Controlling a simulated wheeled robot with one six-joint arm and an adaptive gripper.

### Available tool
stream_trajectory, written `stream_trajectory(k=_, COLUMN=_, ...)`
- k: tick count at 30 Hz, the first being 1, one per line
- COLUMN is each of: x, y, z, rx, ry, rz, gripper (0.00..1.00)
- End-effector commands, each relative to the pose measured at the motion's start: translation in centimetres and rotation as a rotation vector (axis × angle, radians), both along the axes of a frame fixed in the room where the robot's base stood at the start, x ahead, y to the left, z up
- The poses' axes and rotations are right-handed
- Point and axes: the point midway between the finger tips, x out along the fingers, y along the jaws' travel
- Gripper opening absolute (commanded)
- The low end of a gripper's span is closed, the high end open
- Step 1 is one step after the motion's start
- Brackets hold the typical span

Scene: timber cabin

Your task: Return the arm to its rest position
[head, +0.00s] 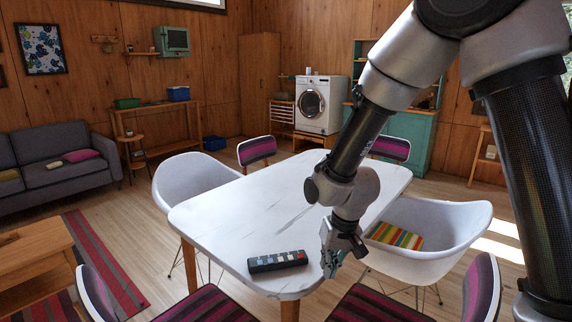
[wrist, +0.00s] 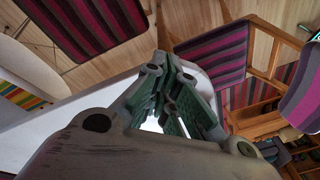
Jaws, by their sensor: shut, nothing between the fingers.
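My gripper (head: 334,266) hangs at the near right edge of the white table (head: 250,204), just beyond or over its edge in the head view. Its fingers point down and are shut with nothing between them. It also shows in the wrist view (wrist: 170,128), where the green finger pads come close together. My arm reaches down from the upper right of the head view. A dark remote (head: 277,261) with several coloured buttons lies on the table, left of my gripper and apart from it.
White tub chairs stand left (head: 195,182) and right (head: 425,232) of the table; a striped cushion (head: 396,236) lies in the right one. Striped chairs stand close in front, one seat (head: 213,305) at the near edge. The table's middle is clear.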

Motion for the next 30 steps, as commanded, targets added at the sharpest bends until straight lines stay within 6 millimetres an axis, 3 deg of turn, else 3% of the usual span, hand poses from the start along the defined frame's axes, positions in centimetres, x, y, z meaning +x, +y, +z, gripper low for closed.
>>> stream_trajectory(k=9, x=-7.7, y=-13.6, z=12.0, rx=-0.097, ry=0.085, rz=0.096, gripper=0.00)
stream_trajectory(k=15, x=-13.4, y=-21.4, z=17.9, rx=-0.123, ry=0.018, rz=0.013, gripper=0.00)
stream_trajectory(k=21, x=-16.3, y=-25.5, z=21.8, rx=-0.109, ry=-0.162, rz=-0.140, gripper=0.00)
stream_trajectory(k=25, x=-17.1, y=-26.8, z=23.4, rx=-0.104, ry=-0.238, rz=-0.207, gripper=0.00)
stream_trajectory(k=30, x=-17.3, y=-27.3, z=23.6, rx=-0.105, ry=-0.251, rz=-0.233, gripper=0.00)
